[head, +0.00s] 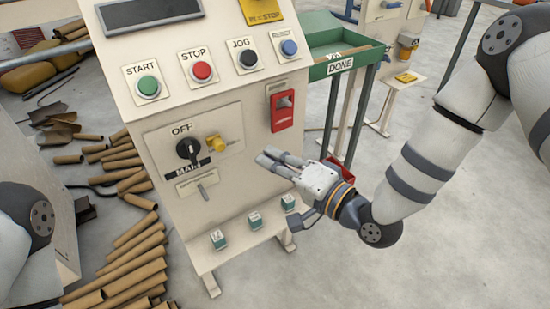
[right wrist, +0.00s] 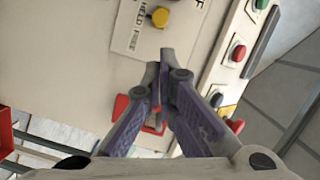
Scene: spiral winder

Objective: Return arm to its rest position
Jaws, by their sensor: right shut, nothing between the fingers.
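My right gripper (head: 272,160) is in front of the lower right part of the cream control panel (head: 245,185) in the head view. Its fingers are together and hold nothing. In the right wrist view the closed fingers (right wrist: 163,60) point toward the panel, near a yellow knob (right wrist: 160,17). My right arm (head: 430,160) reaches in from the right, bent at the elbow. My left gripper is not in view; only parts of my left arm (head: 25,240) show at the left edge.
The panel carries START (head: 148,86), STOP (head: 202,71), JOG and RESET buttons, a black rotary switch (head: 188,149) and a red holder (head: 282,108). A green DONE tray (head: 340,67) stands behind. Cardboard tubes (head: 135,255) litter the floor at left. Floor at lower right is clear.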

